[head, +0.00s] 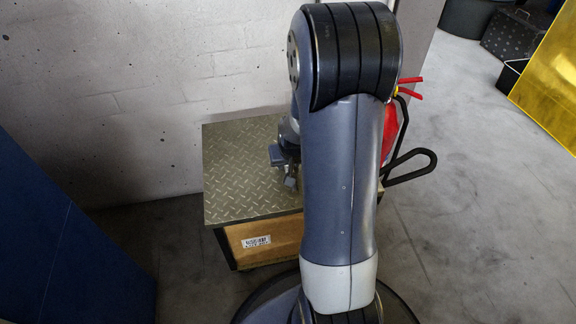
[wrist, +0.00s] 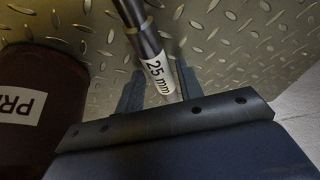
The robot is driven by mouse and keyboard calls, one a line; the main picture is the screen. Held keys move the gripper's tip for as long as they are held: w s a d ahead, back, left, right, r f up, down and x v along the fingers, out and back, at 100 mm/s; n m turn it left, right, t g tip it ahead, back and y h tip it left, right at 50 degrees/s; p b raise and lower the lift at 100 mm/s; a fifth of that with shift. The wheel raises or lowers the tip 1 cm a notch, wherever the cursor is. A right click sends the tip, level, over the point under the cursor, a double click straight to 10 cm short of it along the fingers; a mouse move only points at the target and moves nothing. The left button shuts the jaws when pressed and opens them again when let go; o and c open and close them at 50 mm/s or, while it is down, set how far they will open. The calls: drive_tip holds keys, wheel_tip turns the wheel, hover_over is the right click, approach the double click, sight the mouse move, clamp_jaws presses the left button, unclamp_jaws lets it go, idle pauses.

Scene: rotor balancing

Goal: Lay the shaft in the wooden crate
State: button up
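The shaft (wrist: 144,38) is a dark grey metal rod with a white "25 mm" label, in the wrist view. It runs from the top edge down between the fingers of my gripper (wrist: 158,82), above or on a diamond-plate surface. The fingers stand apart, with a gap showing on the shaft's left side; I see no clear grip on it. In the head view my gripper (head: 284,172) is low over the plate top, partly hidden by my arm, and the shaft cannot be made out. No open wooden crate is clearly seen.
The diamond-plate top (head: 235,180) covers a stand with a wood-coloured front (head: 265,236) against the wall. A dark red object (wrist: 40,75) marked "PR" lies left in the wrist view.

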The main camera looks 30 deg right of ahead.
clamp_jaws()
drive_tip(key=shift+r, duration=0.1)
idle(0.4)
